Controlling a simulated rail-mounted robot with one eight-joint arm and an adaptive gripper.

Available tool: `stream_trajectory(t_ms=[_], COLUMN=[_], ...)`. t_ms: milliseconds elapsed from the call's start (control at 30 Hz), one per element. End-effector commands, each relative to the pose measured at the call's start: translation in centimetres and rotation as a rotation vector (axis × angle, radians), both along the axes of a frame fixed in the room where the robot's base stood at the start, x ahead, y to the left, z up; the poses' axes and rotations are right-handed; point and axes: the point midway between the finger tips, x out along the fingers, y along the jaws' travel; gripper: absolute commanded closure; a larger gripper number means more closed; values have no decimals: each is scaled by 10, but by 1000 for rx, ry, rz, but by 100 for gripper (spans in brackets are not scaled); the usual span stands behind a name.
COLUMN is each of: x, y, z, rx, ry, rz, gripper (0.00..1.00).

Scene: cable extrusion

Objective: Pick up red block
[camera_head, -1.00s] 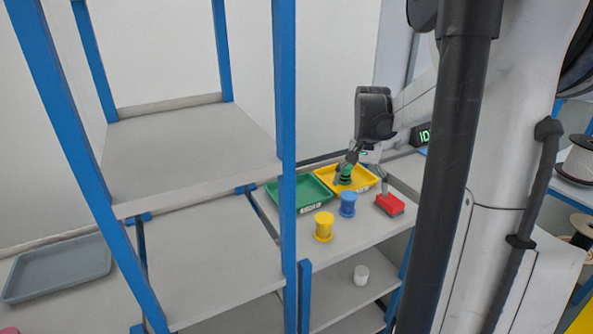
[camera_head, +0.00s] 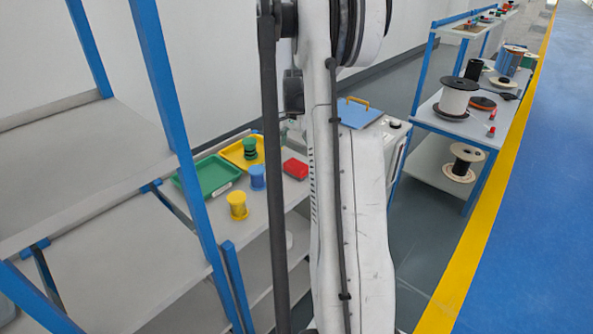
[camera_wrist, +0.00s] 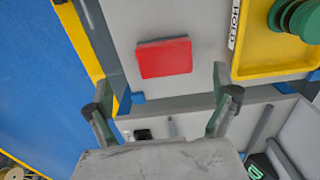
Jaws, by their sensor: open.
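The red block (camera_head: 295,169) lies on the shelf top to the right of the yellow tray (camera_head: 233,150) in the head view. In the wrist view the red block (camera_wrist: 164,58) lies flat on the grey surface, beyond my fingertips and roughly centred between them. My gripper (camera_wrist: 166,92) is open, with a finger on each side and nothing between them. The block is apart from both fingers. In the head view my gripper is not clearly seen, as my arm blocks that part.
A green spool (camera_head: 249,147) stands in the yellow tray. A green tray (camera_head: 211,173), a blue spool (camera_head: 257,177) and a yellow spool (camera_head: 238,206) are left of the block. Blue rack posts (camera_head: 174,104) rise at the left. A box with a blue lid (camera_head: 358,113) stands at the right.

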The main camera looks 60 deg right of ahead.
Motion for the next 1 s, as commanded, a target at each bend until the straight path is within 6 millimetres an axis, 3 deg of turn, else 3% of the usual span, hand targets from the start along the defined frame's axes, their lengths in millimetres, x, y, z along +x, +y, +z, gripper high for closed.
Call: stream_trajectory(t_ms=[100,433,700,1000], x=[0,3,6,6], y=[0,-3,-8,-8], z=[-15,-33,-69,-74], rx=[0,0,0,0], ry=[0,0,0,0], rz=[1,1,2,2], gripper=[6,6,6,9])
